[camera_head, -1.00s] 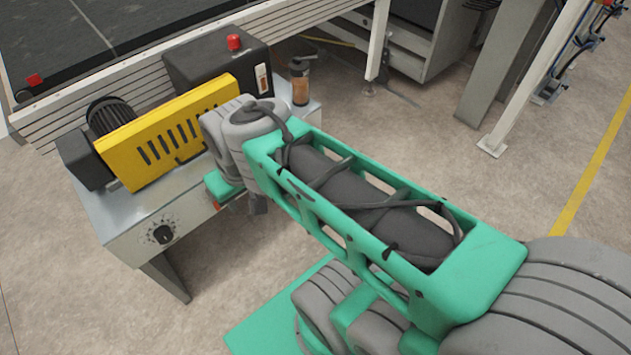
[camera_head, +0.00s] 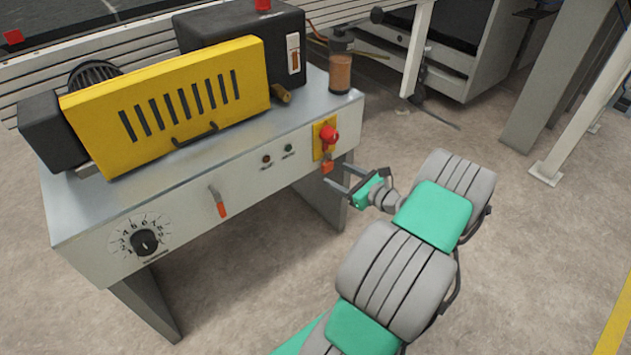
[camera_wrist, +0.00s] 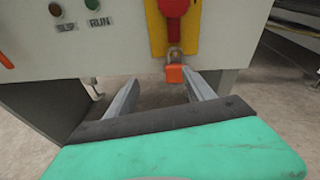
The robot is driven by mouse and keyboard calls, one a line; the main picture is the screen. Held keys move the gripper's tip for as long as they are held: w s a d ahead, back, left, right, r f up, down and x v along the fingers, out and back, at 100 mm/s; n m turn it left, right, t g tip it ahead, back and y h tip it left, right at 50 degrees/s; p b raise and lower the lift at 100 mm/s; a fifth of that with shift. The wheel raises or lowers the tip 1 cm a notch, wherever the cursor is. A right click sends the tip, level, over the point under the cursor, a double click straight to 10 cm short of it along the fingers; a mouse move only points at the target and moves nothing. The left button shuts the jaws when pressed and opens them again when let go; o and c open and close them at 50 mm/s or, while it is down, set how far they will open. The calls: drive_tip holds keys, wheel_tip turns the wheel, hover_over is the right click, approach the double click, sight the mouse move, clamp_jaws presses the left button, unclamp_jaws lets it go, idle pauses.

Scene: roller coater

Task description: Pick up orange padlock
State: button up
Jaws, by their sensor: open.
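The small orange padlock (camera_head: 327,167) hangs by its metal shackle below the red rotary switch (camera_head: 329,138) on the yellow plate at the right end of the machine's front panel. In the wrist view the padlock (camera_wrist: 174,74) shows between the lines of the two fingers, nearer the right finger. My gripper (camera_head: 332,176) is open and empty, with its fingers pointing at the panel. In the wrist view its fingertips (camera_wrist: 163,81) lie just short of or around the padlock; I cannot tell which.
The machine's front panel (camera_head: 185,215) carries a dial (camera_head: 146,241), an orange-handled lever (camera_head: 219,203) and two small buttons beside the switch. A leg (camera_head: 325,205) stands below and behind the padlock.

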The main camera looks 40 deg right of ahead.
sight(329, 165)
drive_tip(key=w+f+b, duration=0.1)
drive_tip(key=w, duration=0.1)
drive_tip(key=w+d+m+b, duration=0.1)
drive_tip(key=w, duration=0.1)
drive_tip(key=w+d+f+m+h+b, duration=0.1)
drive_tip(key=w, duration=0.1)
drive_tip(key=shift+f+t, duration=0.3)
drive_tip(key=shift+t, duration=0.1)
drive_tip(key=shift+w+d+r, duration=0.1)
drive_tip(key=shift+w, duration=0.15)
clamp_jaws()
